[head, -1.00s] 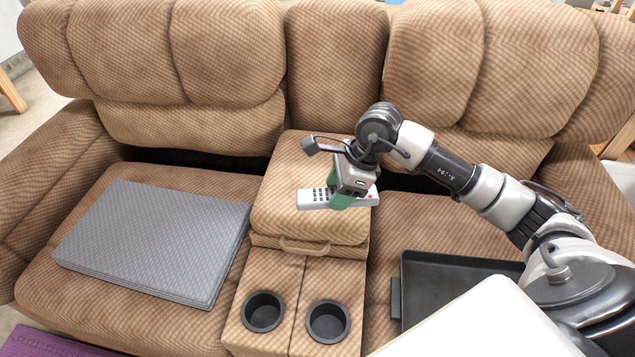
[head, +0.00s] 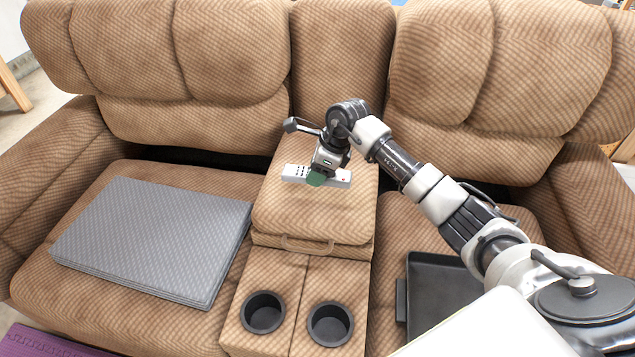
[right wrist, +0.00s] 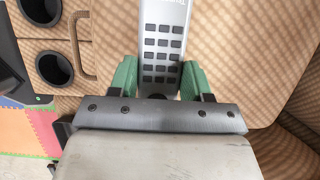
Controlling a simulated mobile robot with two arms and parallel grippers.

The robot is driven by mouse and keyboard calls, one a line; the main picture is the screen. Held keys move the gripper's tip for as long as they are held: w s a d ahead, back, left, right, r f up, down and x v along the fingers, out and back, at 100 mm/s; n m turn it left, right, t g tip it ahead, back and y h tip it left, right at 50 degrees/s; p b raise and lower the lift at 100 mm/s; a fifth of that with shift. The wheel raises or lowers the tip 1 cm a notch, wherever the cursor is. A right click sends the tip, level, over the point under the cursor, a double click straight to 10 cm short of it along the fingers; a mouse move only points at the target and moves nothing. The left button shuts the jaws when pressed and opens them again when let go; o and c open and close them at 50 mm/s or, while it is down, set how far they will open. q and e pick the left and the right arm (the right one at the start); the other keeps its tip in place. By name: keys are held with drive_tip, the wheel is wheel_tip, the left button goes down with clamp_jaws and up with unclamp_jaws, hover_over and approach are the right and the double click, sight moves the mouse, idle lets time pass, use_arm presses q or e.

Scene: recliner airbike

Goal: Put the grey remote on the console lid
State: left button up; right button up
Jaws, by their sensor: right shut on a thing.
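The grey remote (head: 296,172) is over the console lid (head: 310,217), the padded brown top between the two seats, toward its back part. My right gripper (head: 318,179) is shut on the remote across its middle. In the right wrist view the remote (right wrist: 163,45), with dark buttons, lies between the green fingers of my right gripper (right wrist: 160,78), and the lid (right wrist: 240,60) fills the background. I cannot tell whether the remote touches the lid or hangs just above it. My left gripper is not in view.
Two cup holders (head: 263,312) (head: 330,324) sit in front of the lid. A grey folded mat (head: 150,240) lies on the left seat. A black tray (head: 440,290) lies on the right seat. The front half of the lid is clear.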

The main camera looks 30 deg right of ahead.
wheel_tip(320, 180, down, 4)
drive_tip(key=shift+r, duration=0.2)
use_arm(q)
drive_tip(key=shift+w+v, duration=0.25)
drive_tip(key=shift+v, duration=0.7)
use_arm(e)
drive_tip(key=shift+f, duration=0.15)
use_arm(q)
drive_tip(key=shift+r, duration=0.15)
use_arm(e)
drive_tip(key=shift+f+b, duration=0.1)
drive_tip(key=shift+b, duration=0.2)
drive_tip(key=o, duration=1)
drive_tip(key=shift+c, duration=0.2)
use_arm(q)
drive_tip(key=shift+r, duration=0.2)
use_arm(e)
drive_tip(key=shift+r, duration=0.25)
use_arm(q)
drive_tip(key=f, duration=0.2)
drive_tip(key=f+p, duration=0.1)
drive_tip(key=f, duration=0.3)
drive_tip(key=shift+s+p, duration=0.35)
use_arm(e)
drive_tip(key=v, duration=1.2)
drive_tip(key=shift+f, duration=0.1)
